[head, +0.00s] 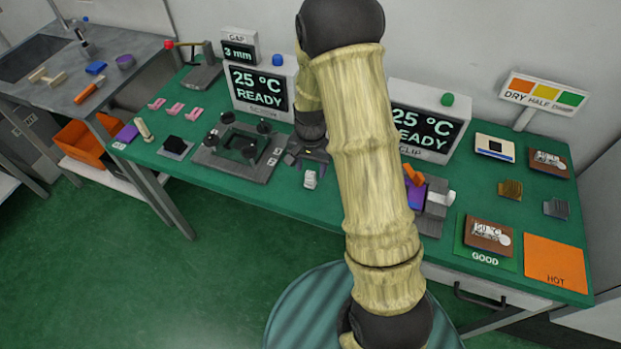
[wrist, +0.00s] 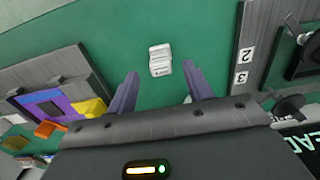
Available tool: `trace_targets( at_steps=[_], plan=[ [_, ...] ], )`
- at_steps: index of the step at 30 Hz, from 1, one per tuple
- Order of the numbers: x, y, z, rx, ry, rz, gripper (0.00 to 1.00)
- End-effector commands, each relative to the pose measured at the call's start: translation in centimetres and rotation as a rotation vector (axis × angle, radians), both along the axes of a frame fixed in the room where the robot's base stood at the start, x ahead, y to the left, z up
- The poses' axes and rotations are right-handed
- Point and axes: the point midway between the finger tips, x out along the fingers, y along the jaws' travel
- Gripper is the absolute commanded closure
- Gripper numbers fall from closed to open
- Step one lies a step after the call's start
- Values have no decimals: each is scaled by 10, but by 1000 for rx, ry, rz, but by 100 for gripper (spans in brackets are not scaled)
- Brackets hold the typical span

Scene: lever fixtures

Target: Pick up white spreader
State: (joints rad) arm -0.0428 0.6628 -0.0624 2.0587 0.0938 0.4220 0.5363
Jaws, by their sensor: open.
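A small white piece (head: 310,180), which I take to be the white spreader, lies on the green bench top near the front edge. It also shows in the wrist view (wrist: 160,60), ribbed and pale, just beyond and between my fingertips. My gripper (wrist: 160,88) is open and empty, its two purple-grey fingers apart on either side of the line to the piece. In the head view my gripper (head: 308,152) is just behind the white piece and partly hidden by my arm. I cannot tell its exact height above the bench.
A dark clamp fixture (head: 238,150) with knobs stands to the left. A grey fixture with purple and orange parts (head: 416,190) stands to the right, partly behind my arm. A cream-coloured tool (head: 144,130) lies farther left. Two display boxes (head: 262,90) line the back.

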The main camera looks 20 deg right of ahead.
Motion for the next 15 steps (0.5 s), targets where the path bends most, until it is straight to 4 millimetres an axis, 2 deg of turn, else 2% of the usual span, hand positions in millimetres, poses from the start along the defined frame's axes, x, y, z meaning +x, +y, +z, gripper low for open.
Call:
trace_targets(
  at_steps=[7, 15],
  plan=[
    [0, 1, -32, 0, 2, -1, 49],
    [0, 1, -37, 1, 1, 0, 49]
  ],
)
